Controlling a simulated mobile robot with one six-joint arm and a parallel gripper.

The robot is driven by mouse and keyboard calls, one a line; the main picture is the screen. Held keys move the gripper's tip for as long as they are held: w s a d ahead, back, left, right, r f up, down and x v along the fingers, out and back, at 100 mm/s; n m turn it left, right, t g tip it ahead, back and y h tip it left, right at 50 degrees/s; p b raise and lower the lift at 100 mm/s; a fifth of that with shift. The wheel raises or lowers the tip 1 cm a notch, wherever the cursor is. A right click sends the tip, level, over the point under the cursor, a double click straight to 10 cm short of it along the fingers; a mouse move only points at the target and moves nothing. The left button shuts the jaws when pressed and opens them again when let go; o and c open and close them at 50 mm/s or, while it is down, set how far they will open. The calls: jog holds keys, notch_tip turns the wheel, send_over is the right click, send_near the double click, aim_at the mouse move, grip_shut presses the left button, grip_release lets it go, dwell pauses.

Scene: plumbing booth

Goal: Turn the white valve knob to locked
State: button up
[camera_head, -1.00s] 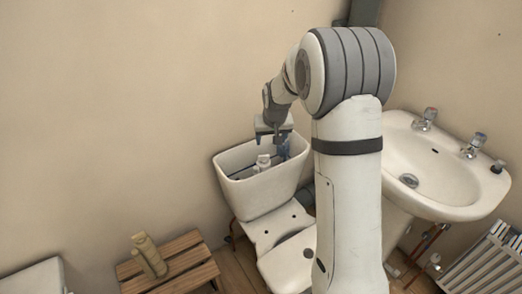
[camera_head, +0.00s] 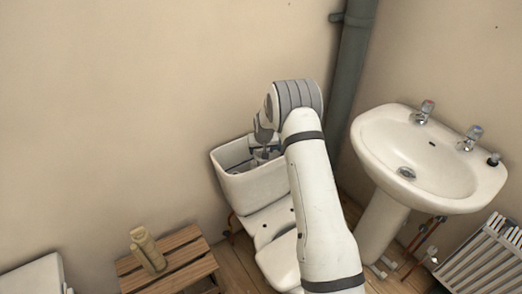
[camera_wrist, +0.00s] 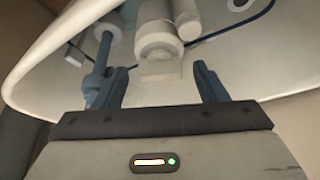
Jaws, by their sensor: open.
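A white cylindrical fitting with a squarish tab, which looks like the white valve knob (camera_wrist: 155,42), is at top centre in the wrist view. My gripper (camera_wrist: 158,85) is open, its two blue-grey fingers apart below and to either side of the tab. I see no finger clearly touching it. In the head view, my gripper is down at the opening of the white toilet cistern (camera_head: 252,186), and my arm covers much of it. The knob cannot be made out there, and no locked mark is legible.
A blue-grey rod (camera_wrist: 104,50) stands close by the left finger. The cistern's walls surround the work. The basin (camera_head: 430,165) is to the right, a grey pipe (camera_head: 350,80) behind my arm, and a wooden stool (camera_head: 185,262) with a beige object lower left.

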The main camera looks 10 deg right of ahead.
jog(key=shift+w+f, duration=0.2)
jog(key=shift+f, duration=0.25)
jog(key=shift+c, duration=0.2)
